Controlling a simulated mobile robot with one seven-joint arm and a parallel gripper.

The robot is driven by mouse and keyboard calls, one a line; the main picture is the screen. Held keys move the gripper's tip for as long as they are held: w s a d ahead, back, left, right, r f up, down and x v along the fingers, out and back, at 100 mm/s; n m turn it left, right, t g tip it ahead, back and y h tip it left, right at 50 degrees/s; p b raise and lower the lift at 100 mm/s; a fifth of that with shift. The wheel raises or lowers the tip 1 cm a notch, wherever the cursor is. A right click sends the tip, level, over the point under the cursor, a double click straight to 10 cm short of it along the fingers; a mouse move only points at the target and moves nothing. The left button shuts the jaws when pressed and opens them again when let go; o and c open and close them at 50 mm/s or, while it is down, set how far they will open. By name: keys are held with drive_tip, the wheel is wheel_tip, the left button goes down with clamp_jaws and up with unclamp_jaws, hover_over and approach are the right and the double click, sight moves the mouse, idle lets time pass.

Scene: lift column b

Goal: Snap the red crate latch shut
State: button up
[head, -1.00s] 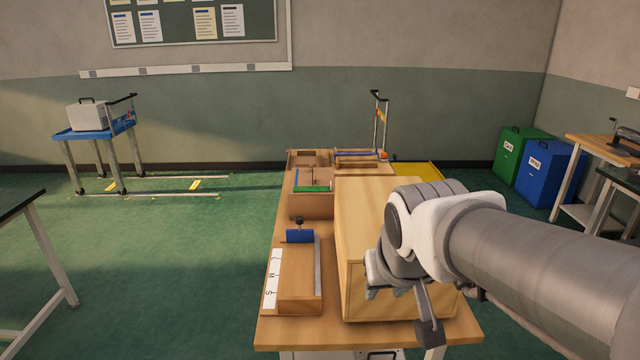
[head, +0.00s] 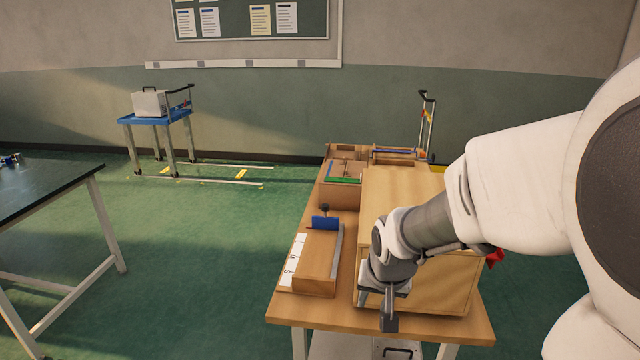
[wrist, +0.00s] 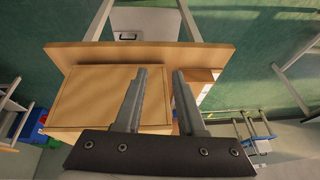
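A large wooden box (head: 397,187), probably the crate, stands on the right part of the wooden table. A small red part (head: 495,258) shows at the box's right side, partly behind my arm; it may be the latch, but its position cannot be made out. My gripper (head: 378,312) points down at the front left of the box, away from the red part. In the wrist view my gripper (wrist: 159,74) has its fingers apart with nothing between them. The box (wrist: 85,98) also shows there, left of and beneath the fingers. No red latch shows in the wrist view.
A wooden block with a blue part (head: 325,223) and a labelled strip lies left of the box. Wooden trays (head: 340,172) sit behind. A dark-topped table (head: 45,200) stands at left, a blue cart (head: 155,117) at the back. Green floor between is clear.

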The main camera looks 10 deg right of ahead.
wheel_tip(320, 180, down, 18)
drive_tip(key=d+m+y+b, duration=0.2)
drive_tip(key=m+y+b, duration=0.15)
drive_tip(key=m, duration=0.45)
drive_tip(key=m+t+h+b, duration=0.75)
drive_tip(key=m+t, duration=0.55)
drive_tip(key=m, duration=1.7)
approach(492, 267)
drive_tip(key=shift+n, duration=0.3)
drive_tip(key=b+x, duration=0.3)
drive_tip(key=x, duration=0.9)
drive_tip(key=shift+w, duration=0.15)
clamp_jaws()
